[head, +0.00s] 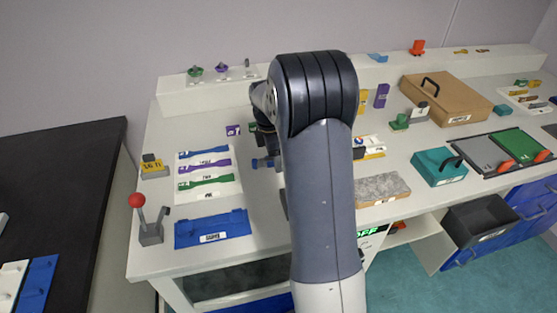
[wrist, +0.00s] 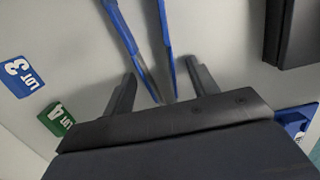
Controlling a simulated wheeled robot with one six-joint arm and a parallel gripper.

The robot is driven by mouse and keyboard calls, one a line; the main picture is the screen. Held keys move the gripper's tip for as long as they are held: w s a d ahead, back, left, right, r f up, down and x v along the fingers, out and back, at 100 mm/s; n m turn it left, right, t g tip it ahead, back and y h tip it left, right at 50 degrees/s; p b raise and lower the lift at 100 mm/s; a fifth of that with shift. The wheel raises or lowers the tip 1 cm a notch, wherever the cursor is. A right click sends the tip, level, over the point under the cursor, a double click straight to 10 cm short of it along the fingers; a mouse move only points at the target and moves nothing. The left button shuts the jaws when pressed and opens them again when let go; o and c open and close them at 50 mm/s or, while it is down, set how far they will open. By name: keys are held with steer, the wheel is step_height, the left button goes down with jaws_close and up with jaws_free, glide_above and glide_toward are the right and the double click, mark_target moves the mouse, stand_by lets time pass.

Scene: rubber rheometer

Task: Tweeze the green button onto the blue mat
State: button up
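A blue two-legged tool that looks like tweezers (wrist: 168,45) lies between the fingers of my gripper (wrist: 160,82) in the wrist view. Its legs spread toward the top of the picture and draw together near my gripper. The two dark fingers stand apart, with a visible gap on each side of the tool. In the head view my arm hides most of my gripper; a small blue piece (head: 262,163) shows beside it. A flat blue slab with a white label (head: 212,228), possibly the blue mat, lies at the table's front left. I cannot make out the green button for certain.
A white sheet with blue, purple and green strips (head: 207,172) lies behind the blue slab. A red-knobbed lever (head: 137,201) stands at the left edge. A grey stone-like block (head: 381,188) and teal box (head: 438,166) are on the right. Knobs stand on the back shelf (head: 177,99).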

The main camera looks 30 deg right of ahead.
steer(key=c, duration=0.7)
steer(key=shift+o, duration=0.2)
step_height(320, 180, up, 12)
steer(key=p, duration=1)
